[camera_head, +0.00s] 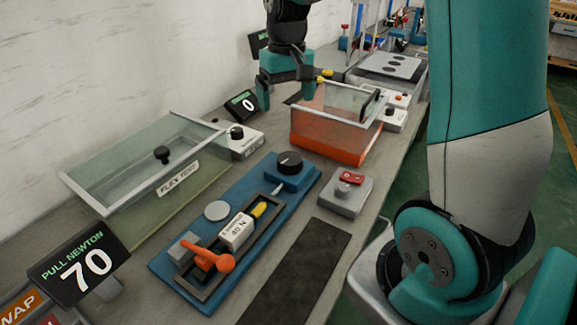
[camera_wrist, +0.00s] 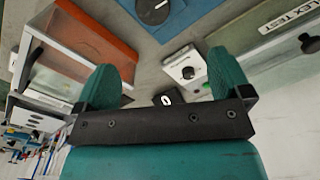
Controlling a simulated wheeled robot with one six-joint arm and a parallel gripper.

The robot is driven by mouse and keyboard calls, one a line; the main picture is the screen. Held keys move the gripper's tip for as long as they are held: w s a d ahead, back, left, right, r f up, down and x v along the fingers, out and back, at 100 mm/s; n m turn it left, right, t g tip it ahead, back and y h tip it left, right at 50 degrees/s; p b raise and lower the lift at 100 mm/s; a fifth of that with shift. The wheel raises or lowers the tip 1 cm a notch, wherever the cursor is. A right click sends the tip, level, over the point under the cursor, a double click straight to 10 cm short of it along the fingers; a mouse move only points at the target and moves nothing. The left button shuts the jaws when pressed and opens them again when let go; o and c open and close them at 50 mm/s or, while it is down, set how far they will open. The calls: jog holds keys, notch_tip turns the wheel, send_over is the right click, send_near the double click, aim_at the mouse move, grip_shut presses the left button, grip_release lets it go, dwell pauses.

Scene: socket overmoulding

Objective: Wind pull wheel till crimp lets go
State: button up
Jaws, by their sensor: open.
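The pull wheel appears to be the black round knob (camera_head: 289,162) on the blue pull rig (camera_head: 163,264), at the rig's far end. It also shows at the top of the wrist view (camera_wrist: 153,8). A white block marked 40 N (camera_head: 237,232) sits in the rig's dark frame, with a yellow piece (camera_head: 259,210) beyond it. An orange lever (camera_head: 208,257) is at the near end. A display (camera_head: 80,263) reads PULL NEWTON 70. My gripper (camera_head: 287,95) is open, above and beyond the knob, apart from it. Its two teal fingers show in the wrist view (camera_wrist: 160,80). The crimp itself is too small to tell.
A clear lidded FLEX TEST box (camera_head: 120,200) stands left of the rig. An orange clear-lidded box (camera_head: 330,140) stands beyond it, near my gripper. A grey box with a red button (camera_head: 346,192) is on the right. A dark mat (camera_head: 300,275) lies in front.

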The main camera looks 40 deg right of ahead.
aim_at(290, 158)
jog(key=shift+m, duration=0.3)
jog(key=f, duration=0.6)
jog(key=d+f, duration=0.1)
jog(key=f, duration=1)
jog(key=shift+w+d+f, duration=0.15)
jog(key=shift+w+f, duration=0.05)
jog(key=shift+f, duration=0.2)
jog(key=shift+c, duration=0.2)
jog(key=c, duration=0.9)
